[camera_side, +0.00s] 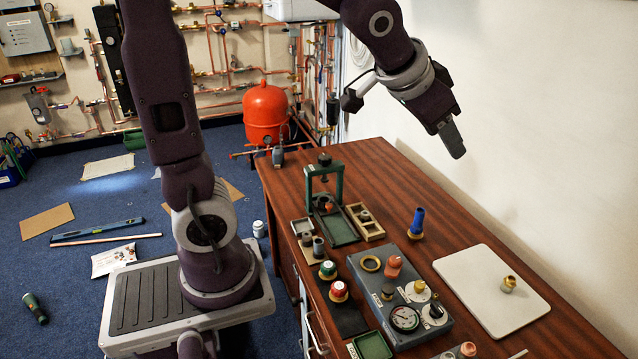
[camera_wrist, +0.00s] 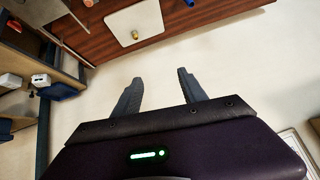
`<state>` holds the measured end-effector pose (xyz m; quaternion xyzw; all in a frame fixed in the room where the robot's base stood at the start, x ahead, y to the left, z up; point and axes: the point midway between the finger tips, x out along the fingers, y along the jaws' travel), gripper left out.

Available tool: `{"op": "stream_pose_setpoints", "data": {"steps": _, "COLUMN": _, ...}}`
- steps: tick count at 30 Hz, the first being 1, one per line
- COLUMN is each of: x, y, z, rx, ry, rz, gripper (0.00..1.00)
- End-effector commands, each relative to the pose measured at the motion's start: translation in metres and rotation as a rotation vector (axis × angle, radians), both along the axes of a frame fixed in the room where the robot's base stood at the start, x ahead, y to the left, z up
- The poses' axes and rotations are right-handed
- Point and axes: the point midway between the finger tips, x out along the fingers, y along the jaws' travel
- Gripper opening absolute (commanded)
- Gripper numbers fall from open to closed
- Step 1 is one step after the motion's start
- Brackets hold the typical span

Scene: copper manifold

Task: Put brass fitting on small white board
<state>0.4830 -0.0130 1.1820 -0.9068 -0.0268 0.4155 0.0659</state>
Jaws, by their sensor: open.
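The brass fitting (camera_side: 508,284) sits on the small white board (camera_side: 478,292), toward the board's right side in the side view. In the wrist view the fitting (camera_wrist: 135,35) shows small on the white board (camera_wrist: 121,22) near the top. My gripper (camera_side: 456,150) is raised well above the back of the desk, apart from the board and fitting. In the wrist view its two fingers (camera_wrist: 158,88) are spread with nothing between them.
A grey panel (camera_side: 436,327) with a gauge, knobs and fittings lies left of the board. A blue-handled tool (camera_side: 417,222) stands behind it. A green press frame (camera_side: 325,181) and small trays stand farther left. The back right of the wooden desk (camera_side: 400,170) is clear, beside a white wall.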

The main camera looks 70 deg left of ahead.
Motion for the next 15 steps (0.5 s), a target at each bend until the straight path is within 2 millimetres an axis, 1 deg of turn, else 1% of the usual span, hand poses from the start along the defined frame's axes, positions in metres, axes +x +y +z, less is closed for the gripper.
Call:
{"op": "stream_pose_setpoints", "data": {"steps": 1, "x": -0.048, "y": -0.005, "z": 0.009, "rx": -0.019, "ry": 0.026, "rz": 0.015, "gripper": 0.50}}
{"op": "stream_pose_setpoints", "data": {"steps": 2, "x": -0.077, "y": -0.008, "z": 0.009, "rx": -0.036, "ry": 0.054, "rz": 0.024, "gripper": 0.50}}
{"op": "stream_pose_setpoints", "data": {"steps": 3, "x": -0.111, "y": -0.013, "z": 0.006, "rx": -0.057, "ry": 0.088, "rz": 0.030, "gripper": 0.50}}
{"op": "stream_pose_setpoints", "data": {"steps": 6, "x": -0.179, "y": -0.024, "z": -0.008, "rx": -0.104, "ry": 0.161, "rz": 0.032, "gripper": 0.50}}
{"op": "stream_pose_setpoints", "data": {"steps": 9, "x": -0.216, "y": -0.032, "z": -0.020, "rx": -0.133, "ry": 0.204, "rz": 0.024, "gripper": 0.50}}
{"op": "stream_pose_setpoints", "data": {"steps": 10, "x": -0.221, "y": -0.033, "z": -0.022, "rx": -0.138, "ry": 0.211, "rz": 0.022, "gripper": 0.50}}
{"op": "stream_pose_setpoints", "data": {"steps": 12, "x": -0.228, "y": -0.034, "z": -0.024, "rx": -0.143, "ry": 0.221, "rz": 0.020, "gripper": 0.50}}
{"op": "stream_pose_setpoints", "data": {"steps": 15, "x": -0.228, "y": -0.034, "z": -0.025, "rx": -0.143, "ry": 0.223, "rz": 0.021, "gripper": 0.50}}
